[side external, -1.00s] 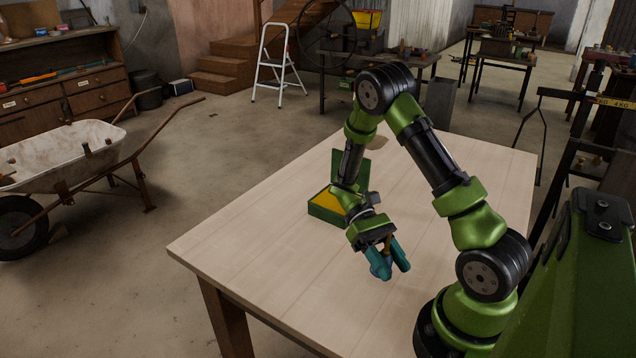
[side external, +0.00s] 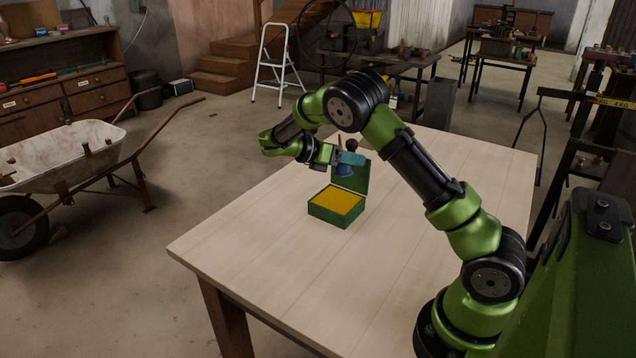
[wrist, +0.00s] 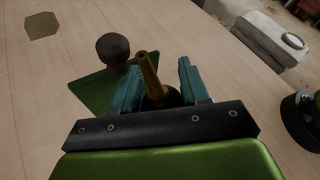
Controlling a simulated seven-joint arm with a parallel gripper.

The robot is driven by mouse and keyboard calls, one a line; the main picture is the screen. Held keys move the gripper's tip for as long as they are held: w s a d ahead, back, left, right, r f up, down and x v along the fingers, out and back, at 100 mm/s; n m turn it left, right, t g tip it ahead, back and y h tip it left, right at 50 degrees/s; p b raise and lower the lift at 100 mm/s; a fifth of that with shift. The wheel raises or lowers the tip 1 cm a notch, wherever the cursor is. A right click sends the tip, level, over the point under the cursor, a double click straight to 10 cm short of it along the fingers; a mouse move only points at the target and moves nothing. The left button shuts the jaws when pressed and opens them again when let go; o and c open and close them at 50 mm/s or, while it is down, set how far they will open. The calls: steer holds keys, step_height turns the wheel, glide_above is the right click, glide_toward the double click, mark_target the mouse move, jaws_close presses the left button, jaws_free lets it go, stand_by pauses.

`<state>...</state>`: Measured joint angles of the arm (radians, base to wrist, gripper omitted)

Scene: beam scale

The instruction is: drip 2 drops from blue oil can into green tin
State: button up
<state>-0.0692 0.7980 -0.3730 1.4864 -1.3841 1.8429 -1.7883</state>
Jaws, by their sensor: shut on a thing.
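The green tin (side external: 325,213) stands on the table with its lid (side external: 358,177) raised at the back and yellow showing inside. My gripper (side external: 350,158), with teal fingers, points right in the side view, over the tin's back part near the lid. It is shut on the blue oil can (side external: 343,173), whose blue body hangs below the fingers, apart from the yellow and roughly upright. In the wrist view the can's brass spout (wrist: 149,72) rises between the fingers, and the green of the tin (wrist: 88,88) shows behind them. No drop can be seen.
A dark round knob (wrist: 113,46) shows beyond the tin's green; its base is unclear. A brown hexagonal piece (wrist: 42,24) lies flat on the table. The table's front (side external: 260,260) and right side are clear. A wheelbarrow (side external: 65,160) stands off to the left.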

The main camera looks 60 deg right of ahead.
mark_target(352, 207)
steer(key=s+f+n+g, duration=0.1)
steer(key=f, duration=0.1)
steer(key=a+f+n+g, duration=0.1)
steer(key=f+n, duration=0.1)
steer(key=f, duration=0.1)
steer(key=s+f+n, duration=0.1)
steer(key=f, duration=0.1)
steer(key=shift+s+a+f+n+g+y, duration=0.15)
steer(key=shift+s+a+n+g+y, duration=0.1)
steer(key=shift+s+n+g+y, duration=0.15)
steer(key=shift+w+f, duration=0.1)
steer(key=shift+f, duration=0.05)
steer(key=shift+s+a+r+n+g, duration=0.2)
steer(key=shift+r+n+g, duration=0.25)
steer(key=shift+n, duration=0.25)
steer(key=shift+s+a+r+n+g, duration=0.1)
steer(key=shift+s+r+n+g, duration=0.1)
steer(key=shift+r+n+g, duration=0.35)
stand_by(1.2)
steer(key=shift+f, duration=0.2)
stand_by(0.9)
steer(key=f+m+t, duration=0.1)
steer(key=w+f+m+t, duration=0.1)
steer(key=m, duration=0.1)
steer(key=shift+d, duration=0.35)
steer(key=shift+r, duration=0.1)
step_height(352, 207, up, 7)
stand_by(0.7)
